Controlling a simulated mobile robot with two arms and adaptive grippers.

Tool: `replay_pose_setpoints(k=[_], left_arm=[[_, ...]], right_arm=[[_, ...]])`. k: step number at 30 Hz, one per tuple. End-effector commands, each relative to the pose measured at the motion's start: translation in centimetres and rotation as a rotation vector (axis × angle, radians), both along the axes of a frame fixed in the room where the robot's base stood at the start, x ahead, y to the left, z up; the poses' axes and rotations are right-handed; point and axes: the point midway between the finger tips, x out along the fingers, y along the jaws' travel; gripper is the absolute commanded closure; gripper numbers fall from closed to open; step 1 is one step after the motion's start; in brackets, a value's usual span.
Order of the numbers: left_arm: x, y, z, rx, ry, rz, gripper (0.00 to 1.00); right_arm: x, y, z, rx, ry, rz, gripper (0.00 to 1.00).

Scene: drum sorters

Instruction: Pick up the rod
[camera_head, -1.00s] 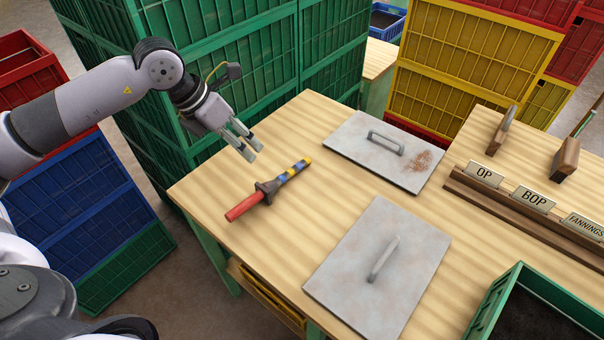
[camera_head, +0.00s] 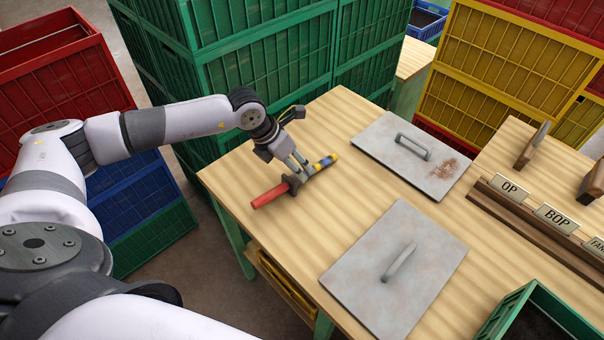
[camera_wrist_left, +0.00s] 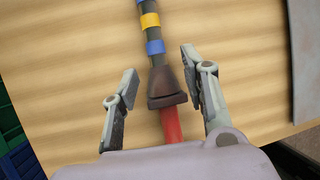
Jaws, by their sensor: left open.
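The rod (camera_head: 270,196) lies on the wooden table, with a red grip, a dark brown collar and a dark shaft with blue and yellow bands. In the left wrist view, the rod's dark collar (camera_wrist_left: 166,88) lies between the two open fingers, with the banded shaft pointing up the picture. My left gripper (camera_head: 299,163) is open at the rod's middle in the head view; it also shows in the left wrist view (camera_wrist_left: 158,84). Neither finger visibly touches the rod there. The red grip is partly hidden by the gripper body in the wrist view. My right gripper is not in view.
Two grey metal plates with handles, one at the back (camera_head: 385,142) and one nearer (camera_head: 430,250), lie right of the rod. Wooden label holders (camera_head: 520,215) stand farther right. Green crates (camera_head: 265,60) rise behind the table. A green bin (camera_head: 550,305) is at front right.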

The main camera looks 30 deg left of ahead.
Motion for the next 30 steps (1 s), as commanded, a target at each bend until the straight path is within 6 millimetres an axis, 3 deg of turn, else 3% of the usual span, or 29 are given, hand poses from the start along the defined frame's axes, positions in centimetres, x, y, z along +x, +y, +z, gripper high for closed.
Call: replay_pose_setpoints(k=[7, 16, 30], left_arm=[[0.9, -0.8, -3.3, 0.0, 0.002, -0.001, 0.59], [1.0, -0.9, -3.9, 0.001, 0.001, -0.001, 0.59], [1.0, -0.8, -3.9, 0.0, 0.001, 0.0, 0.89]], right_arm=[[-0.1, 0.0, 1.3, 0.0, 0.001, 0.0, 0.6], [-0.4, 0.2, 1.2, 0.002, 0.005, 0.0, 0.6], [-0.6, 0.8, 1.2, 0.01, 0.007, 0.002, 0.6]])
